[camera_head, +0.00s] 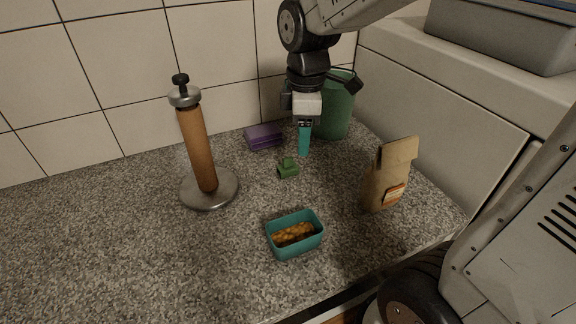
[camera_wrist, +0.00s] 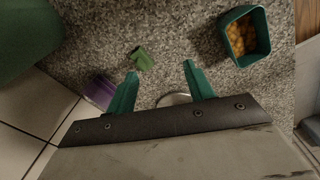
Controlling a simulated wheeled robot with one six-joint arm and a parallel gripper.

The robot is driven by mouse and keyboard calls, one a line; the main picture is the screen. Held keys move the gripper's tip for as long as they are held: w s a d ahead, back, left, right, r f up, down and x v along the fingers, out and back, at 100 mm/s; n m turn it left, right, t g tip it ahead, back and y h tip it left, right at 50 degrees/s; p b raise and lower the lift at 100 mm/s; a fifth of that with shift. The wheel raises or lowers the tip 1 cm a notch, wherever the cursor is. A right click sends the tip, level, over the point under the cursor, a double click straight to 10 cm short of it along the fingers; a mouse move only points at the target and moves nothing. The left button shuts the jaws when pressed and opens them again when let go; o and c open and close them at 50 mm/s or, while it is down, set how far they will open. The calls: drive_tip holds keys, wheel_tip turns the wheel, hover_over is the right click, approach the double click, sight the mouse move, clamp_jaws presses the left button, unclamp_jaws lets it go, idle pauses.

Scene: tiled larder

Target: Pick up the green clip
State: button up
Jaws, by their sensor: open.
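The green clip (camera_head: 288,169) lies on the speckled grey counter, in front of the purple block and behind the teal tub. In the wrist view the green clip (camera_wrist: 142,59) shows beyond the fingertips, nearer the left finger. My gripper (camera_head: 304,150) hangs pointing down above the counter, a little behind and to the right of the clip. In the wrist view my gripper (camera_wrist: 160,68) has its two teal fingers spread apart with nothing between them. The clip is not touched by either finger, as far as I can see.
A teal tub (camera_head: 282,250) with orange-yellow pieces stands in front. A paper bag (camera_head: 376,180) stands at right. A paper-towel-style holder (camera_head: 208,190) stands at left. A purple block (camera_head: 264,136) and a green bin (camera_head: 339,112) are at the back. The left counter is clear.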

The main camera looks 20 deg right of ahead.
sight(288, 167)
drive_tip(key=w+f+n, duration=0.1)
drive_tip(key=w, duration=0.1)
drive_tip(key=w+a+f+n, duration=0.1)
drive_tip(key=f+n, duration=0.1)
drive_tip(key=w+f+n, duration=0.1)
drive_tip(key=w, duration=0.1)
drive_tip(key=shift+w+a+f+n, duration=0.15)
drive_tip(key=shift+w+f+n, duration=0.15)
drive_tip(key=shift+w, duration=0.05)
drive_tip(key=shift+w+f, duration=0.1)
drive_tip(key=shift+f, duration=0.25)
drive_tip(key=f, duration=0.7)
drive_tip(key=shift+d, duration=0.3)
drive_tip(key=shift+c, duration=0.3)
drive_tip(key=c, duration=1)
